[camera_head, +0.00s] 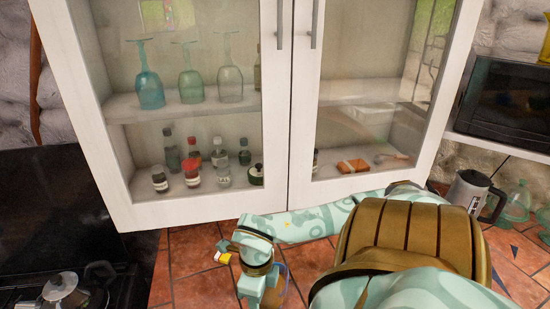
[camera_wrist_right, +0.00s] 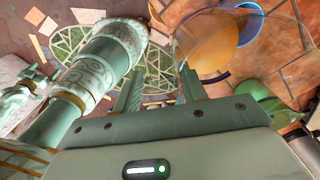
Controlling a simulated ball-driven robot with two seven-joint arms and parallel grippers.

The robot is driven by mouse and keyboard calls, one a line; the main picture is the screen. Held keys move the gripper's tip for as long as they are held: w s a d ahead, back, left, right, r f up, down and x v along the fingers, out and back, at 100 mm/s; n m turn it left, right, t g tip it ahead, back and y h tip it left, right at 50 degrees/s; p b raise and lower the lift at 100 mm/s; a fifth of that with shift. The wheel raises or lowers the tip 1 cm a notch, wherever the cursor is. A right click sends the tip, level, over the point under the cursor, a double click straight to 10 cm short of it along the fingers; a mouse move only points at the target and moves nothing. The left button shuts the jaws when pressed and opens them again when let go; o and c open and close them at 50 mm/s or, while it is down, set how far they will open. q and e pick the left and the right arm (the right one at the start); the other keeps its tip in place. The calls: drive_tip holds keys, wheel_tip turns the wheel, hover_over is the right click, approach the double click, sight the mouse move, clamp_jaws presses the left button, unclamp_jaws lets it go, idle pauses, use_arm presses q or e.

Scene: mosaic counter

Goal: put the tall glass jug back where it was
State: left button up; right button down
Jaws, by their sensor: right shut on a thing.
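My right arm comes in from the right in the head view, and its wrist (camera_head: 262,250) hangs low over the tiled counter. A large clear glass shape, which looks like the tall glass jug (camera_wrist_right: 212,52), shows beside the right finger. Only its faint curved outline is clear, and its handle and base cannot be made out. In the head view I cannot make out the jug. My left gripper is not in view.
A white glass-fronted cabinet (camera_head: 292,190) hangs above the counter, holding stemmed glasses and small bottles. A steel jug (camera_head: 468,192) and green glassware (camera_head: 517,203) stand at the right. A kettle (camera_head: 68,292) is at lower left.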

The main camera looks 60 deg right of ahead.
drive_tip(key=shift+w+d+f, duration=0.1)
drive_tip(key=shift+f, duration=0.15)
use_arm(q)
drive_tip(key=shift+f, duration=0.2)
use_arm(e)
drive_tip(key=shift+r, duration=0.15)
